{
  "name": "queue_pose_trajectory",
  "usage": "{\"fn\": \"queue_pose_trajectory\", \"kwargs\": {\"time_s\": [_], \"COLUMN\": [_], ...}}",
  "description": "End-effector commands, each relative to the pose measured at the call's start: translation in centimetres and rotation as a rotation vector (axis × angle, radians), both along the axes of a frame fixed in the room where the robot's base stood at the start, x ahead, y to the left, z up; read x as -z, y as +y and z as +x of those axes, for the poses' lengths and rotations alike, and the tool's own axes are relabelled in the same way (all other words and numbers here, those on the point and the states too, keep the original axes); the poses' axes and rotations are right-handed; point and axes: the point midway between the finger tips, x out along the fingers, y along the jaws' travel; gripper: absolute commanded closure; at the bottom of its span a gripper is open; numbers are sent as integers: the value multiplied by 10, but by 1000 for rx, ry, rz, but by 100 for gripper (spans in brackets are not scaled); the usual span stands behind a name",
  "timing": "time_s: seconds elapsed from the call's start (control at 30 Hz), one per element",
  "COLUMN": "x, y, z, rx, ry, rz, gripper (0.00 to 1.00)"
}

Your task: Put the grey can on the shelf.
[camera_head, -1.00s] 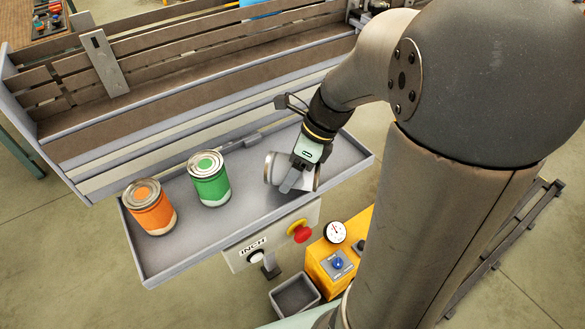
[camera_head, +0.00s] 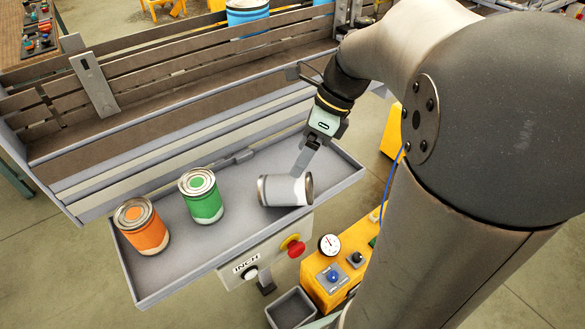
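The grey can (camera_head: 283,191) lies on its side near the right end of a long grey tray-like shelf (camera_head: 182,262), its ends pointing left and right. My gripper (camera_head: 301,166) is just above and behind the can's right half, pointing down. The other finger is hidden, so the opening does not show. I cannot tell whether the visible finger touches the can.
A green can (camera_head: 203,199) and an orange can (camera_head: 141,229) stand upright on the shelf to the left. A panel with a red button (camera_head: 296,249) is on the shelf's front. A yellow box with a gauge (camera_head: 330,245) and a small grey bin (camera_head: 291,308) are in front.

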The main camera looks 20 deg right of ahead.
Motion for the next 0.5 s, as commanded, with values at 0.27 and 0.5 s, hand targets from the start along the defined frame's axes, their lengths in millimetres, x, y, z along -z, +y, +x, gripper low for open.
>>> {"fn": "queue_pose_trajectory", "kwargs": {"time_s": [0.27, 0.5], "x": [-16, 24], "y": [-4, 31], "z": [-6, -57], "rx": [-83, -861], "ry": [-32, -293], "rz": [-18, -167], "gripper": [14, 14]}}
